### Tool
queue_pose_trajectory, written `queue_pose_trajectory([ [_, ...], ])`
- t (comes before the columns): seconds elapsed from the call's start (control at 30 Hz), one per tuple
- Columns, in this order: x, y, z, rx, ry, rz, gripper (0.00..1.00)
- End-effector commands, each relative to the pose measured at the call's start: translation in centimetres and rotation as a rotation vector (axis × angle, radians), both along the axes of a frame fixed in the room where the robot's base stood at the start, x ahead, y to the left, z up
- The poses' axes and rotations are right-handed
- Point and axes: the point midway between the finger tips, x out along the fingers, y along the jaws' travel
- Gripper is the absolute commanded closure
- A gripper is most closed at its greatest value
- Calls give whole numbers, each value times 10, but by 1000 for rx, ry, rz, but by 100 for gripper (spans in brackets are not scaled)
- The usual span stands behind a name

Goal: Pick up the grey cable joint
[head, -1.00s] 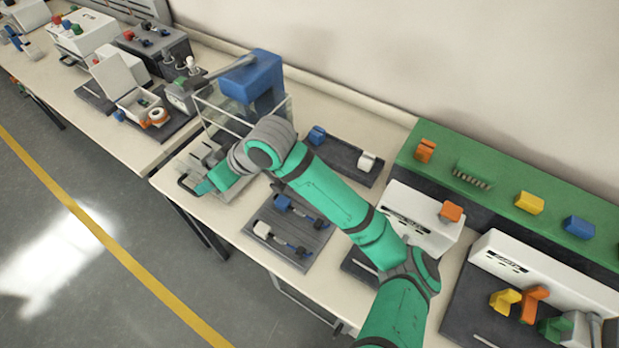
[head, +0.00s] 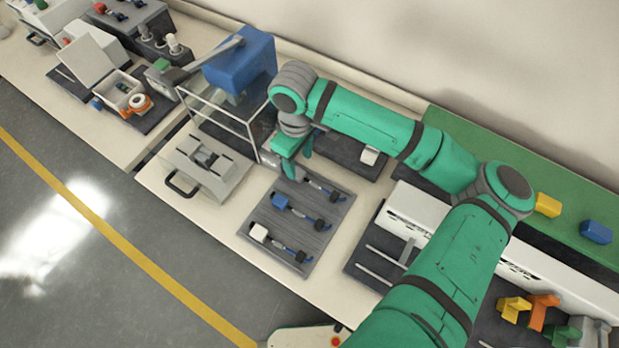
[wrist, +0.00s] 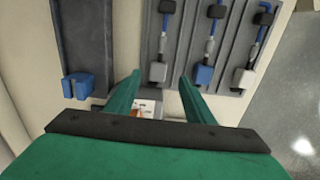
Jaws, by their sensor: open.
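The grey cable joint (wrist: 157,72) is the leftmost of three in the wrist view, with a grey block at its near end and a cable running to a dark end. In the head view its dark end (head: 338,197) shows, while its grey block is hidden by my gripper. A blue-ended joint (wrist: 204,75) and a white-ended joint (wrist: 243,77) lie beside it on the grey board (head: 317,232). My gripper (head: 298,163) is open and empty, over the board's far edge. In the wrist view its fingertips (wrist: 160,76) flank the grey block; the height gap is unclear.
A dark tray (wrist: 84,40) with a blue clip (wrist: 80,87) lies left of the board in the wrist view. A clear box with a blue top (head: 242,65) stands close left of my gripper.

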Motion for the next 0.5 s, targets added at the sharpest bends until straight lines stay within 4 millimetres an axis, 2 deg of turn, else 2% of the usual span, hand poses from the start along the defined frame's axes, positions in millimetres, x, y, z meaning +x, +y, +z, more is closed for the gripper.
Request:
queue_pose_trajectory([
  [0.27, 1, -1, -20, 1, -1, -1, 52],
  [0.5, 2, -3, -53, 1, -1, -2, 52],
])
